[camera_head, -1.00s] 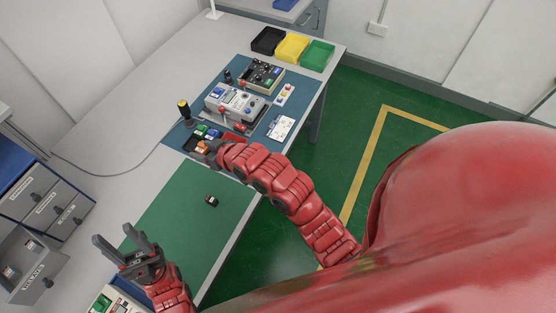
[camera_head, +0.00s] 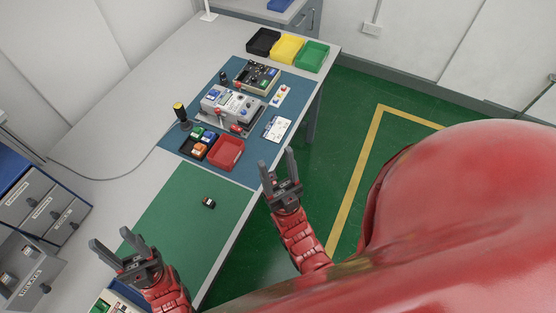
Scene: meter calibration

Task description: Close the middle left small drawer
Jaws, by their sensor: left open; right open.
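A grey cabinet of small drawers (camera_head: 38,208) with a blue casing stands at the left edge of the bench. One drawer (camera_head: 32,277) at the lower left is pulled out, with a dark knob on its labelled front and small items inside. The drawers above it, with dark knobs, look shut. My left gripper (camera_head: 108,248) is open and empty, to the right of the pulled-out drawer and apart from it. My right gripper (camera_head: 275,168) is open and empty, just off the right edge of the bench.
A green mat (camera_head: 180,220) with a small dark item (camera_head: 209,202) lies mid-bench. A blue mat (camera_head: 181,142) holds meters, a red tray (camera_head: 227,153) and a joystick-like tool (camera_head: 182,113). Black, yellow and green bins (camera_head: 312,57) stand at the back. A device (camera_head: 112,303) sits at the front.

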